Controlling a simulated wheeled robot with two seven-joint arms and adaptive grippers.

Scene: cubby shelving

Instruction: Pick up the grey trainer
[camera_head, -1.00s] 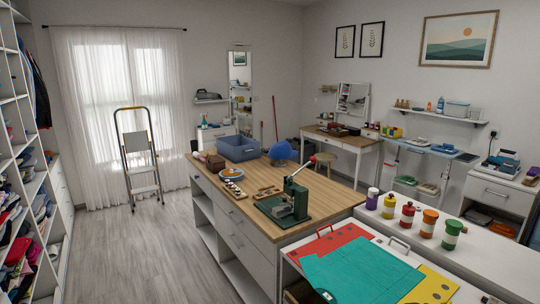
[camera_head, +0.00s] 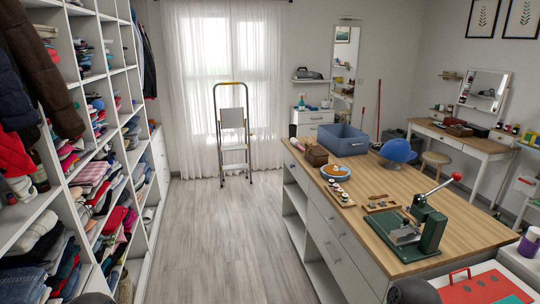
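I cannot make out a grey trainer for certain in the head view. The cubby shelving (camera_head: 88,18) fills the left side, packed with folded clothes and other small items, many too small or shaded to tell apart. A grey object (camera_head: 309,73) lies on a small wall shelf right of the window, but it is too far away to name. Neither of my grippers shows. Dark rounded shapes at the bottom edge may be parts of my arms, but no fingers are visible.
A wood-topped island (camera_head: 452,203) on the right carries a blue bin (camera_head: 344,141), a green press (camera_head: 422,231) and a blue hat form (camera_head: 398,150). A stepladder (camera_head: 233,135) stands before the window. Clear grey floor (camera_head: 210,230) runs between shelving and island.

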